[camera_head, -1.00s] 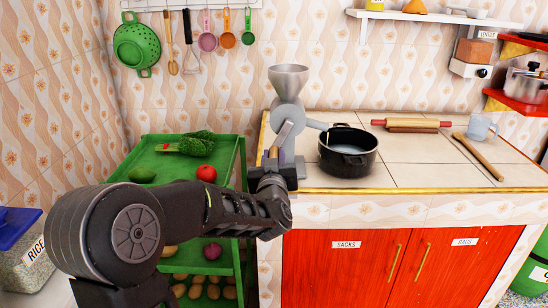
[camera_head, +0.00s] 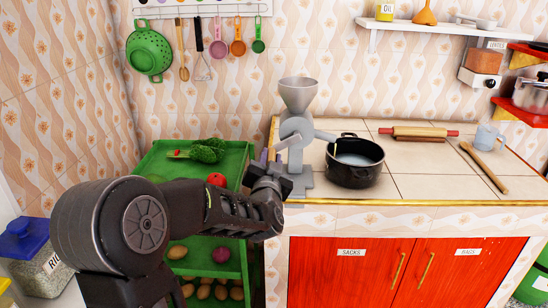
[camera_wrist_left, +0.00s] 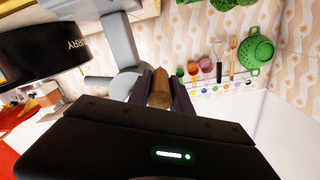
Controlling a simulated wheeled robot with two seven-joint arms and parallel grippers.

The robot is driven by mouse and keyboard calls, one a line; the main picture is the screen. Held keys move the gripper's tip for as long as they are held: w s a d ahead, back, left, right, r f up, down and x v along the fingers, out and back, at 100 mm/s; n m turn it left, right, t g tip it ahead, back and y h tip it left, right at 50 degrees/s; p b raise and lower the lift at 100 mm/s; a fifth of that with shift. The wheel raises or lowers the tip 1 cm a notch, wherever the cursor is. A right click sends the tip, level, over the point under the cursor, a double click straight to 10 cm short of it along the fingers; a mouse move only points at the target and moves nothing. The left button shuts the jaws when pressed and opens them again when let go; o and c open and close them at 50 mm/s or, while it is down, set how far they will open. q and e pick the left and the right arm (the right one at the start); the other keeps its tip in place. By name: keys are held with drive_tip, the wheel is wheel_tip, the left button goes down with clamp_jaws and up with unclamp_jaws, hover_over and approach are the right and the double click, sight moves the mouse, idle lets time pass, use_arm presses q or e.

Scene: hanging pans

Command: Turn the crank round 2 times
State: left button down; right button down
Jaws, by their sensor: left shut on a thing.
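The grey grinder (camera_head: 297,129) with a funnel on top stands at the counter's left edge. Its crank arm (camera_head: 287,143) points left and slightly down from the hub. My left gripper (camera_head: 268,170) is at the crank's outer end, left of the grinder body. In the left wrist view, its fingers are shut on the brown wooden crank handle (camera_wrist_left: 160,88), one on each side. The grinder also shows there (camera_wrist_left: 118,45), behind the fingers. The handle is mostly hidden by my gripper in the head view. My right gripper is not in view.
A black pot (camera_head: 356,172) stands close to the grinder's right, under its spout. A green shelf (camera_head: 160,155) with vegetables stands left of the counter, behind my left arm.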

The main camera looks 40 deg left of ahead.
use_arm(q)
drive_tip(key=shift+s+a+r+m, duration=0.1)
drive_tip(key=shift+r+m, duration=0.15)
drive_tip(key=shift+m, duration=0.15)
drive_tip(key=c, duration=1.2)
unclamp_jaws()
drive_tip(key=shift+o, duration=0.2)
drive_tip(key=v, duration=0.7)
drive_tip(key=shift+s+d, duration=0.3)
drive_tip(key=shift+c, duration=0.5)
